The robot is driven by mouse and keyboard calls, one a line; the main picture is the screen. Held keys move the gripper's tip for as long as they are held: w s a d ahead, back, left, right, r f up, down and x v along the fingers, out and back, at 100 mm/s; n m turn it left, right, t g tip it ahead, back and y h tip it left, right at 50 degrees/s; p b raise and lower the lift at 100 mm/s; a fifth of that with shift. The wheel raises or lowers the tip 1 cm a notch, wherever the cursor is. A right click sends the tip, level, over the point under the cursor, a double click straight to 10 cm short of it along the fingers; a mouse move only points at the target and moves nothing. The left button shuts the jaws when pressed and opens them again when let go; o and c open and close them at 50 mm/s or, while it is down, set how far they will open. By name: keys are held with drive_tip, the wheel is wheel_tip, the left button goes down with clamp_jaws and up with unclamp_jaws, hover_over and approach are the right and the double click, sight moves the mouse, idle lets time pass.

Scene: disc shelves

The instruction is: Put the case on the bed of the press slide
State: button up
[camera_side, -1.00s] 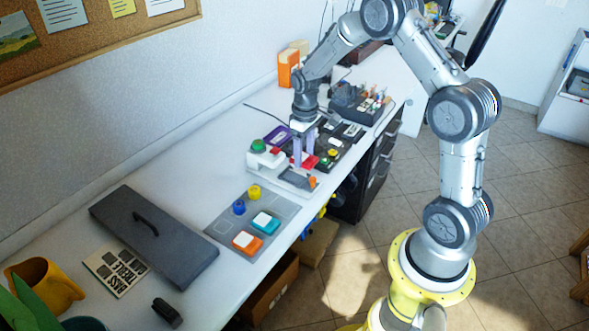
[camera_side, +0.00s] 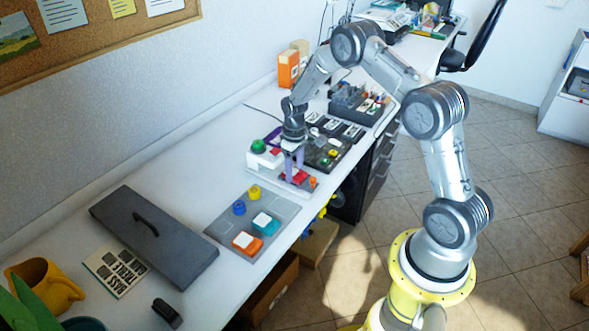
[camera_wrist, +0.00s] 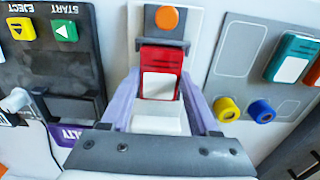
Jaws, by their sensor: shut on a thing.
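The case is red with a white label (camera_wrist: 160,84); in the side view it is a small red shape (camera_side: 299,176) low over the press slide. My gripper (camera_side: 293,173) points down with its pale purple fingers shut on the case; the wrist view shows a finger on each side of it (camera_wrist: 160,96). The press (camera_side: 265,158) has a white body and a green knob. Its slide has an orange knob (camera_wrist: 167,18) at the outer end, with a dark grey part between knob and case. The bed is mostly hidden beneath the case; I cannot tell whether they touch.
A grey mat (camera_side: 225,226) at the left holds a teal case (camera_side: 266,223), an orange case (camera_side: 246,242), and yellow and blue round pieces. A black panel (camera_wrist: 50,50) with buttons stands beside the press. A long dark lid (camera_side: 165,245) lies further left.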

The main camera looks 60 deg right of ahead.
drive_tip(key=shift+f, duration=0.15)
drive_tip(key=o, duration=1.4)
drive_tip(key=shift+c, duration=0.2)
